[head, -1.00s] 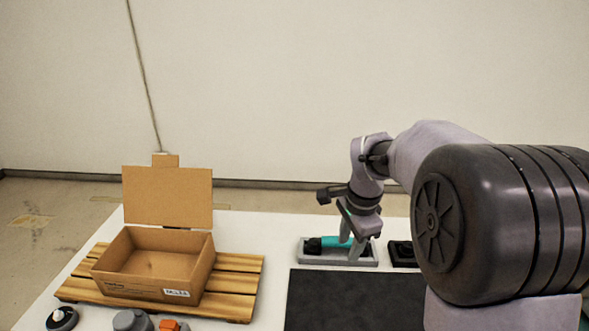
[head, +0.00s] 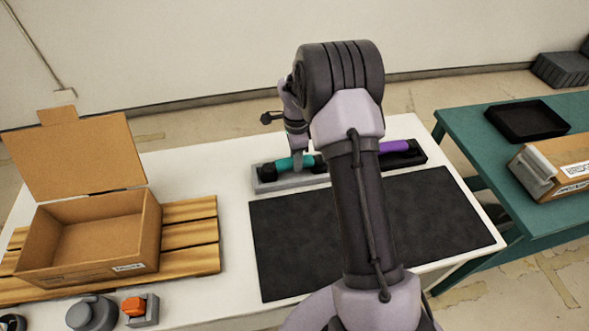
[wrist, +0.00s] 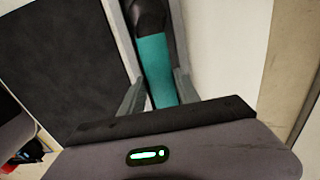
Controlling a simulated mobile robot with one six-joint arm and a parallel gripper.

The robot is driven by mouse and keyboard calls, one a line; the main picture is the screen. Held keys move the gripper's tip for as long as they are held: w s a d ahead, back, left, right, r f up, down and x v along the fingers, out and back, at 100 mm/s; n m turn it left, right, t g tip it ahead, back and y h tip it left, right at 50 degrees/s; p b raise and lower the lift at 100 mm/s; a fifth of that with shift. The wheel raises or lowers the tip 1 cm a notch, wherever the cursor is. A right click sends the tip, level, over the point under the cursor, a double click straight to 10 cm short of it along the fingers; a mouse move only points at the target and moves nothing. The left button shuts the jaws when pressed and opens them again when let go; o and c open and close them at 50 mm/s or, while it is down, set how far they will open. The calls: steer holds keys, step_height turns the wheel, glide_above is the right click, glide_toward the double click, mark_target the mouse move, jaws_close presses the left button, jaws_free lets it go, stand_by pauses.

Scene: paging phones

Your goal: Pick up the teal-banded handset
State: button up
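The teal-banded handset (head: 293,163) lies in a grey cradle (head: 262,186) at the back of the white table. In the wrist view its teal band (wrist: 155,70) runs between my two fingers, with a black end above. My gripper (head: 298,160) is down at the band, with one finger on each side; the fingers also show in the wrist view (wrist: 161,84). The fingertips look close to the band's sides, but I cannot tell whether they touch it. The handset's right part is hidden behind my arm in the head view.
A purple-banded handset (head: 396,146) lies in a black cradle (head: 414,160) just right. A dark mat (head: 440,215) lies in front. An open cardboard box (head: 140,230) stands on a wooden pallet (head: 200,240) at left. A teal table (head: 480,135) is at right.

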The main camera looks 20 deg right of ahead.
mark_target(294, 174)
steer(key=f, duration=0.1)
steer(key=f+b, duration=0.1)
steer(key=f, duration=0.2)
steer(key=shift+w+a+f+b, duration=0.1)
steer(key=shift+a+f+b, duration=0.15)
steer(key=shift+f+b, duration=0.15)
steer(key=shift+r, duration=0.15)
jaws_close()
